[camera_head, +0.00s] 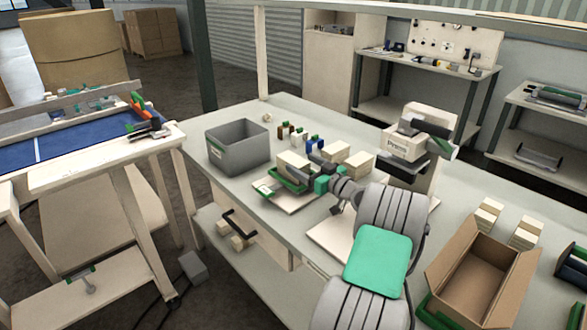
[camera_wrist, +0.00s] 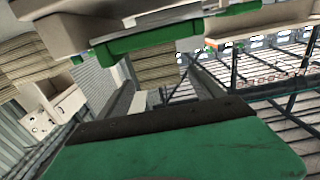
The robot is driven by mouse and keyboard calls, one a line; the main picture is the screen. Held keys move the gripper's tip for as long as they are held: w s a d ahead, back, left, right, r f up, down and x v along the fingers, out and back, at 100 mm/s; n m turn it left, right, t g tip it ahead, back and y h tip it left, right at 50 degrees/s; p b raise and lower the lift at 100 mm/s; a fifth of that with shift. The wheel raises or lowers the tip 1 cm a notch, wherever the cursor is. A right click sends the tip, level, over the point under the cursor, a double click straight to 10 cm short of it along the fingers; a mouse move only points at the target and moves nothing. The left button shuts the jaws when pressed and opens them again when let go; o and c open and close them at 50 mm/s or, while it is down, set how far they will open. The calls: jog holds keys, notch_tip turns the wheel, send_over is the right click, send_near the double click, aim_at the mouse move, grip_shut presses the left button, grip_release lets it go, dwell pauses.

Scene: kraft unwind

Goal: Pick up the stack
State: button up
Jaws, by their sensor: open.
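A cream block that looks like the stack (camera_head: 292,161) sits at a green holder (camera_head: 287,184) on a pale board (camera_head: 291,205) on the bench. My gripper (camera_head: 311,184), with green parts, is low at the right side of the holder. It is open. The head view is too small to show whether the fingers touch the stack or lie around it. In the wrist view a wide green surface with a dark edge fills the bottom. A cream body (camera_wrist: 150,25) with a green strip (camera_wrist: 150,40) crosses the top; I cannot tell if it is the stack.
A grey bin (camera_head: 238,147) stands left of the holder. A press (camera_head: 415,145) is at the right. An open cardboard box (camera_head: 480,275) is at the front right. The bench's front left is clear.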

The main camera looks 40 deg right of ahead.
aim_at(289, 156)
jog(key=w, duration=0.3)
jog(key=w+p, duration=0.1)
jog(key=w, duration=0.3)
jog(key=shift+a, duration=0.2)
jog(key=shift+s, duration=0.1)
jog(key=shift+c, duration=0.3)
